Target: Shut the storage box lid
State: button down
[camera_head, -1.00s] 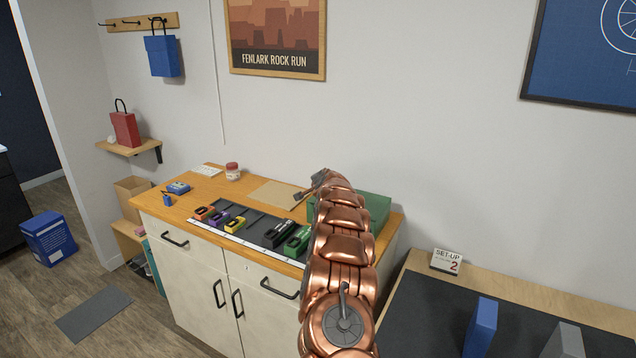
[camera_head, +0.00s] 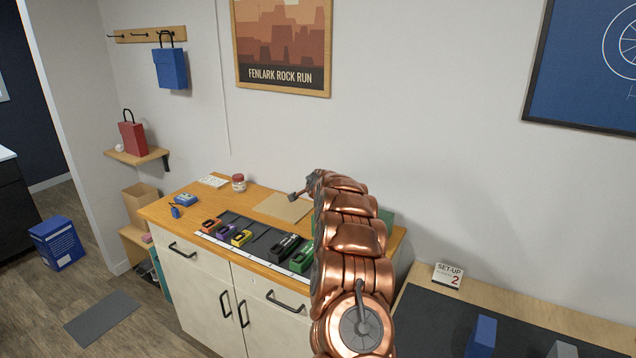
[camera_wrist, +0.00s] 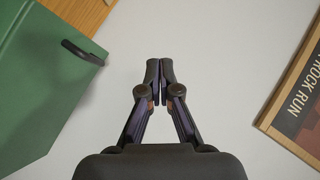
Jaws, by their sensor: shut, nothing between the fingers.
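The green storage box (camera_head: 386,219) stands at the right end of the wooden-topped cabinet, mostly hidden behind my arm in the head view. In the wrist view a flat green panel of it (camera_wrist: 42,85) with a black handle fills the left side. I cannot tell from this whether the panel is the lid or a wall. My gripper (camera_head: 293,196) is above the cabinet's back part, left of the box. In the wrist view my gripper (camera_wrist: 160,68) is shut and empty, pointing at the white wall, apart from the green panel and its handle.
The cabinet top (camera_head: 190,208) holds a dark tray with several coloured pieces, a tan board (camera_head: 283,208) and a small red-lidded jar (camera_head: 238,182). A framed poster (camera_head: 283,45) hangs behind. A dark-matted bench (camera_head: 425,315) stands at the right.

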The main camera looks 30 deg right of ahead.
jog(key=a+r, duration=0.1)
jog(key=s+a+r, duration=0.1)
jog(key=a+r, duration=0.1)
jog(key=shift+a+r, duration=0.15)
jog(key=shift+a, duration=0.1)
dwell(0.4)
jog(key=s+a+n+g+y, duration=0.3)
jog(key=s+a+n, duration=0.2)
jog(key=s+a, duration=0.75)
jog(key=s+a+n+g+y, duration=0.35)
jog(key=s+a, duration=0.65)
jog(key=a, duration=0.5)
jog(key=s+a+f+n+g, duration=0.1)
jog(key=s+a+n+g, duration=0.1)
jog(key=s, duration=1.1)
jog(key=s+a+f+n+g+b, duration=0.1)
jog(key=s+a+n+g, duration=0.2)
jog(key=s, duration=1.1)
jog(key=s+a+f+n+g, duration=0.1)
jog(key=s+a+n, duration=0.3)
jog(key=s, duration=1)
jog(key=shift+a+f+g, duration=0.35)
jog(key=shift+a+g, duration=0.25)
jog(key=shift+g, duration=0.05)
jog(key=shift+h, duration=0.25)
